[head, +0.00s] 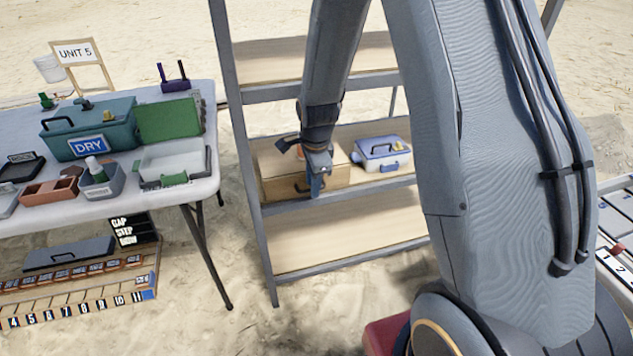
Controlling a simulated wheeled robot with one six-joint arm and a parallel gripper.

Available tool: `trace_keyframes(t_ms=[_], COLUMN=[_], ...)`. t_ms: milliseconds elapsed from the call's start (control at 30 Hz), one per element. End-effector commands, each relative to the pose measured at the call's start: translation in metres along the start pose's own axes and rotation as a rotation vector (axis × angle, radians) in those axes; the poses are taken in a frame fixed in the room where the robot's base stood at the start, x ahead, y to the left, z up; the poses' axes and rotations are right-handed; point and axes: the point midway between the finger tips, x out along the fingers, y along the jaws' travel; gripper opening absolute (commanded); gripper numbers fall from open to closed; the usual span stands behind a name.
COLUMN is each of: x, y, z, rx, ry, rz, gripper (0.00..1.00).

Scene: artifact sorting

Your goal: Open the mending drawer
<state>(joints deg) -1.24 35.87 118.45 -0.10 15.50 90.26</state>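A light wooden box with a dark handle on its front (280,187) sits on the middle shelf of the metal rack. It may be the mending drawer; no label is readable on it. Its front looks closed, flush with the box. My gripper (316,188) is in front of the box, by the right part of its front face, and hides some of it. I cannot tell whether the fingers touch the box or its handle, or whether they are open.
A white and blue box (382,154) stands right of the wooden box on the same shelf. The rack's left post (243,150) is close by. The lower shelf (340,235) is bare. A white table (205,186) at left holds a teal DRY box (95,128) and trays.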

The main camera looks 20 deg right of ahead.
Motion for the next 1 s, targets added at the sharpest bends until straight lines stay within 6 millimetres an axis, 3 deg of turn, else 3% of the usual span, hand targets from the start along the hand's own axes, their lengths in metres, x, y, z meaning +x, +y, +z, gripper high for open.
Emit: trace_keyframes(t_ms=[133, 300, 1000], x=[-0.0003, -0.0005, -0.0006], y=[-0.0002, -0.0002, -0.0003], z=[-0.0005, -0.0007, -0.0010], rx=[0.001, 0.001, 0.001], ry=[0.000, 0.000, 0.000], rz=[0.000, 0.000, -0.001], gripper=[0.26, 0.00, 0.00])
